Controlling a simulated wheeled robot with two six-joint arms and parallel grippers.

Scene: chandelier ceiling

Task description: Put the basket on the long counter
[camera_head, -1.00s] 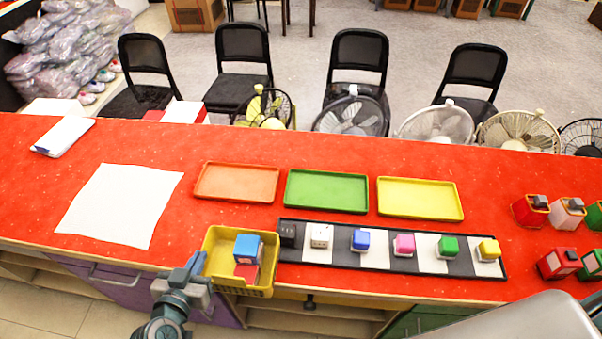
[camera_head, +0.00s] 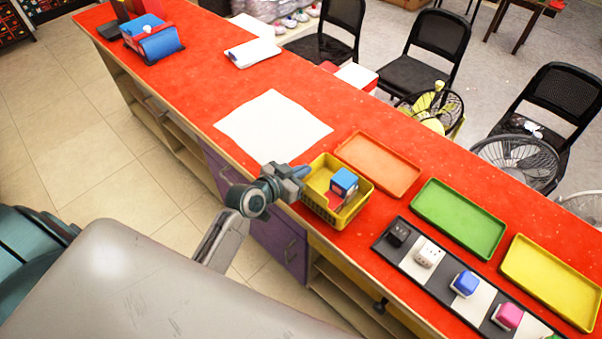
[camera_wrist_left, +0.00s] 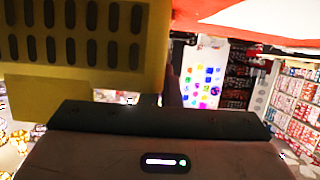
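The yellow basket (camera_head: 321,206) is at the near edge of the long red-topped counter (camera_head: 225,90), partly over that edge. It holds a blue-and-red box (camera_head: 343,187). My left gripper (camera_head: 297,173) is at the basket's left wall and appears shut on its rim; the fingertips are hidden. In the left wrist view, the slotted yellow basket wall (camera_wrist_left: 80,45) fills the upper left, close to the gripper. Whether the basket touches the counter top or is slightly raised is hard to tell. My right gripper is not in view.
Orange (camera_head: 378,165), green (camera_head: 458,218) and yellow (camera_head: 552,280) trays lie behind and right of the basket. A black-and-white strip (camera_head: 415,265) with small cubes is to the right. White paper (camera_head: 272,125) lies to the left. The red top beyond it has free room.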

